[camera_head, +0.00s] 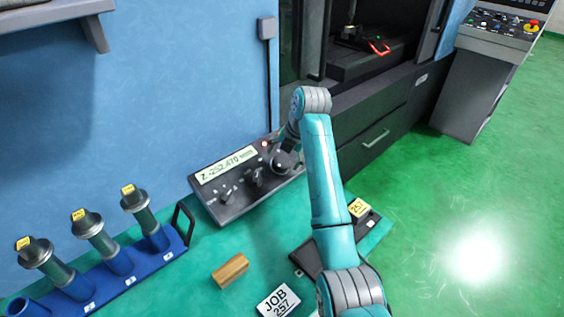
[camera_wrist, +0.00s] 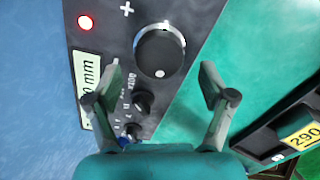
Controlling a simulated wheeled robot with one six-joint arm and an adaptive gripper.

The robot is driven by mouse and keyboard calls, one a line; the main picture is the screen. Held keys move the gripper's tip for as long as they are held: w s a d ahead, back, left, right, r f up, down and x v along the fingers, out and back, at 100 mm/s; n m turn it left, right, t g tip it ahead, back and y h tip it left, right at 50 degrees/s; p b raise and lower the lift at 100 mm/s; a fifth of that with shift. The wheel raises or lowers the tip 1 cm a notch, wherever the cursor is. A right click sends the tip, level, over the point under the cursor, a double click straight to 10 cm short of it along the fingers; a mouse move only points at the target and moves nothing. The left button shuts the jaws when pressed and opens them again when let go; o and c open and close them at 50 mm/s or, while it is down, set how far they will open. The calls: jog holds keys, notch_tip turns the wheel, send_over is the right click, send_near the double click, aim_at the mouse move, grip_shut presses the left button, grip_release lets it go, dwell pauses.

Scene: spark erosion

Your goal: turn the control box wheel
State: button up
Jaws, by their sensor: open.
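The control box (camera_head: 240,203) is a dark panel on the teal bench against the blue wall. Its display (camera_head: 226,164) shows a Z reading in mm. The wheel (camera_head: 283,163) is a round black knob at the box's right end, partly covered by my arm in the head view. In the wrist view the wheel (camera_wrist: 160,52) lies just beyond my gripper (camera_wrist: 162,82), with a plus mark and a white dot showing. My gripper is open and empty, its fingers spread to either side of the wheel's lower edge. Contact cannot be told.
Smaller knobs (camera_wrist: 141,102) sit beside the wheel, near my left finger. A red lamp (camera_wrist: 86,22) is lit. A blue rack (camera_head: 118,280) with several tool holders, a wooden block (camera_head: 230,270) and a job card (camera_head: 278,300) stand in front. A dark tray (camera_head: 305,257) lies right.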

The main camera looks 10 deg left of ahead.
jog(key=v, duration=0.8)
dwell(0.8)
